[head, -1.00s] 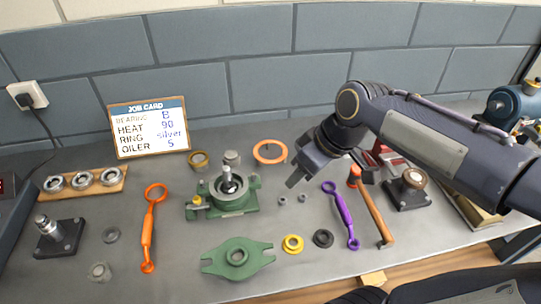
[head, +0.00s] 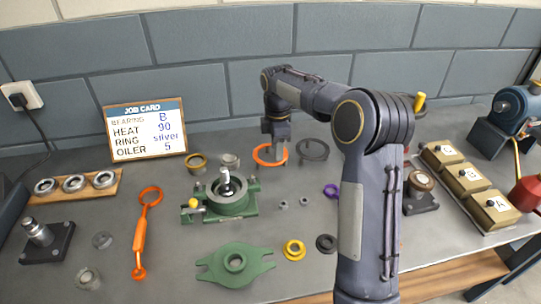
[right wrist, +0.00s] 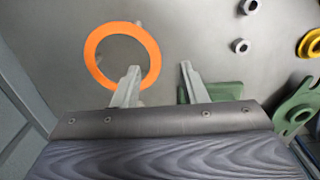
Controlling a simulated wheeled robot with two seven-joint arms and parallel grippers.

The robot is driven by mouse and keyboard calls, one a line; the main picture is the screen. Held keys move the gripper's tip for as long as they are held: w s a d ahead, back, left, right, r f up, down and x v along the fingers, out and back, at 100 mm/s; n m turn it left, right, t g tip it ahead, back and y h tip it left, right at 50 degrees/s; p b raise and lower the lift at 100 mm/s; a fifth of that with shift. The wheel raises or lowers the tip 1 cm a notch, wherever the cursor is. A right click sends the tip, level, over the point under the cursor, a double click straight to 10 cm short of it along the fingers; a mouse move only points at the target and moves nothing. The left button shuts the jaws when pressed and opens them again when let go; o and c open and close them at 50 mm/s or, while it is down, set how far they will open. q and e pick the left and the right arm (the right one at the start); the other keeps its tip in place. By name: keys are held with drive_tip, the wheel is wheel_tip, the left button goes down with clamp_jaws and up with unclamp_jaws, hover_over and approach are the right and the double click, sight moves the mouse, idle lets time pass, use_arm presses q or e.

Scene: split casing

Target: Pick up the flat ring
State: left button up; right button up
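The flat orange ring (head: 270,154) lies on the bench behind the green bearing housing (head: 223,195). My right gripper (head: 277,154) is over the ring, pointing down. In the right wrist view its fingers (right wrist: 161,68) are apart with nothing between them at the tips. One finger overlaps the ring's opening and lower edge; the other is outside the ring. I cannot tell the height of the tips above the bench. My left gripper is not in view.
A dark grey ring (head: 313,149) lies just right of the orange one. A brass-coloured ring (head: 197,163) and a grey part (head: 230,160) stand left. Small nuts (head: 304,201) lie in front. My right arm covers the purple wrench's (head: 331,190) lower part. Lettered boxes (head: 467,178) stand right.

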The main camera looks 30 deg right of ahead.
sight(274, 165)
drive_tip(key=f, duration=0.2)
drive_tip(key=w+f, duration=0.1)
drive_tip(key=shift+a+f, duration=0.35)
drive_tip(key=shift+f, duration=0.55)
drive_tip(key=shift+f, duration=0.25)
drive_tip(key=shift+c, duration=0.3)
clamp_jaws()
